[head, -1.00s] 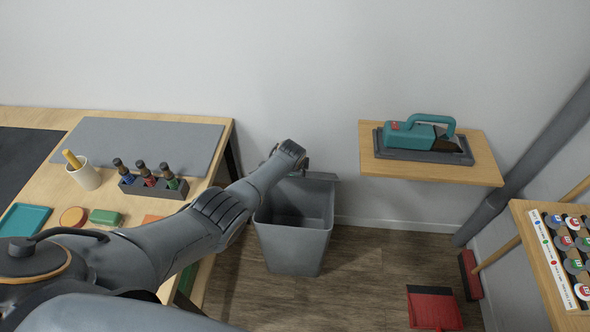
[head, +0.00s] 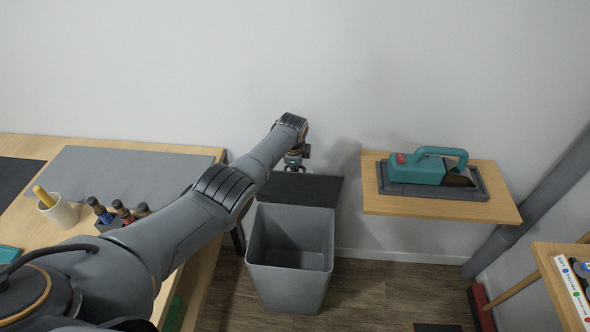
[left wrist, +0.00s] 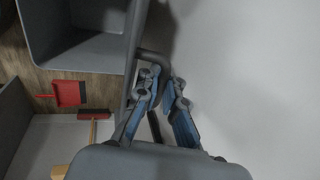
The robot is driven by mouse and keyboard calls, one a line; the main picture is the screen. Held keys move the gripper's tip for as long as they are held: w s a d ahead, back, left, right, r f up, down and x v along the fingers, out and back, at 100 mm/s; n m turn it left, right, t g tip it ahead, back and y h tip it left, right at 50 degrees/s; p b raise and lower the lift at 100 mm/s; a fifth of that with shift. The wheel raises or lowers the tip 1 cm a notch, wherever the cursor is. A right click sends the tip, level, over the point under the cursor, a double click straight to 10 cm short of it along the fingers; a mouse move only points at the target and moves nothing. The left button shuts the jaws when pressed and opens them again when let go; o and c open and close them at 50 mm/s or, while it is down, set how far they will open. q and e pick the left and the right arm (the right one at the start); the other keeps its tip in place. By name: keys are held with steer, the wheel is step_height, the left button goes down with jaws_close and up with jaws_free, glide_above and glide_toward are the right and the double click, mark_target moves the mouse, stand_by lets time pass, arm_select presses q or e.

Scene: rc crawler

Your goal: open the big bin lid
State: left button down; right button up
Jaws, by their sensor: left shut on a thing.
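The big grey bin (head: 290,283) stands on the floor to the right of the workbench, its inside open to view. Its dark lid (head: 315,190) is raised at the back of the opening, against the wall side. My left gripper (head: 295,165) is at the lid's upper edge, shut on the lid's handle. In the left wrist view the blue-padded fingers (left wrist: 163,92) close around the dark curved handle (left wrist: 154,58). The bin (left wrist: 75,50) shows at the upper left there. The exact contact is partly hidden. My right gripper is out of view.
The workbench (head: 120,172) with a cup (head: 60,214) and several bottles lies left. A wall shelf (head: 440,207) with a teal tool (head: 425,170) is right of the bin. A red dustpan (left wrist: 70,94) and brush (left wrist: 94,115) are on the floor.

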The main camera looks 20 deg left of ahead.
arm_select(q)
steer(key=shift+w+a+r, duration=0.15)
steer(key=shift+w+r, duration=0.2)
steer(key=shift+w, duration=0.2)
steer(key=c, duration=1.8)
jaws_free()
steer(key=shift+o, duration=0.2)
steer(key=shift+s, duration=0.25)
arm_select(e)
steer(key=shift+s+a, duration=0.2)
arm_select(q)
steer(key=v, duration=1.2)
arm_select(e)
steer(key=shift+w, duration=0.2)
arm_select(q)
steer(key=shift+s, duration=0.15)
